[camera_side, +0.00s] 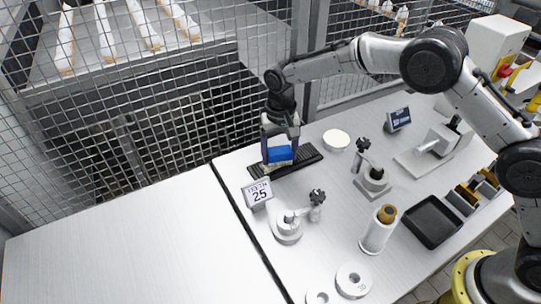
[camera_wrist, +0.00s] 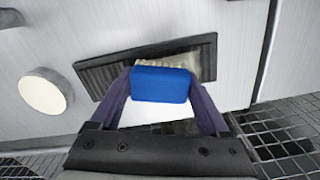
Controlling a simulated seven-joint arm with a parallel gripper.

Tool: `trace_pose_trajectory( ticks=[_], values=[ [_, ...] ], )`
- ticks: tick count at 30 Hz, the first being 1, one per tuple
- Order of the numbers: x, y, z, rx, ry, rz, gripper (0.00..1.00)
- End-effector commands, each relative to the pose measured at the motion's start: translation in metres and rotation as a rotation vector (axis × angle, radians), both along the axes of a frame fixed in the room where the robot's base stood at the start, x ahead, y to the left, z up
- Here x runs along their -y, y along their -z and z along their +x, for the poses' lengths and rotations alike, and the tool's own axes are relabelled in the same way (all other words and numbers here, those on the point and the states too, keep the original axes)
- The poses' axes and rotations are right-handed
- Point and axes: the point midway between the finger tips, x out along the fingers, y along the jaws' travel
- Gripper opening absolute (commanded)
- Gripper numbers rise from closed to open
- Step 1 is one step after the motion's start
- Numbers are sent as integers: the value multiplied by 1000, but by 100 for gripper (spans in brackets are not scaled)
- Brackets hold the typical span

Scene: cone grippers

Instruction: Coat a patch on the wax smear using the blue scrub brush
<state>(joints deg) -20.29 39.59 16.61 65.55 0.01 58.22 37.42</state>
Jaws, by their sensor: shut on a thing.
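My gripper (camera_wrist: 162,95) is shut on the blue scrub brush (camera_side: 280,154). The brush is a blue block (camera_wrist: 160,85) with pale, cream bristles along one edge. It is over a long, dark ribbed tray (camera_side: 309,154), which also shows in the wrist view (camera_wrist: 105,72). Whether the brush touches the tray is unclear. No wax smear can be made out for certain. A round cream-topped disc (camera_side: 336,139) lies on the white table right of the tray, and it also shows in the wrist view (camera_wrist: 42,92); I cannot tell whether it bears the smear.
Grey clamp-like fixtures (camera_side: 287,227) (camera_side: 373,181) stand nearby. A white cylinder (camera_side: 377,232), a black tray (camera_side: 432,222) and ring weights (camera_side: 353,280) are farther right. The left table (camera_side: 130,240) is clear.

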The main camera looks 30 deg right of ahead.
Motion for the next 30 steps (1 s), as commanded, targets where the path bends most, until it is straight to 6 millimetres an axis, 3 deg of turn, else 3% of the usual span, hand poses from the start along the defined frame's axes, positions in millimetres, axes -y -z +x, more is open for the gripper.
trace_pose_trajectory(
  ticks=[30],
  values=[
    [94,0,0,-1,2,-1,27]
  ],
)
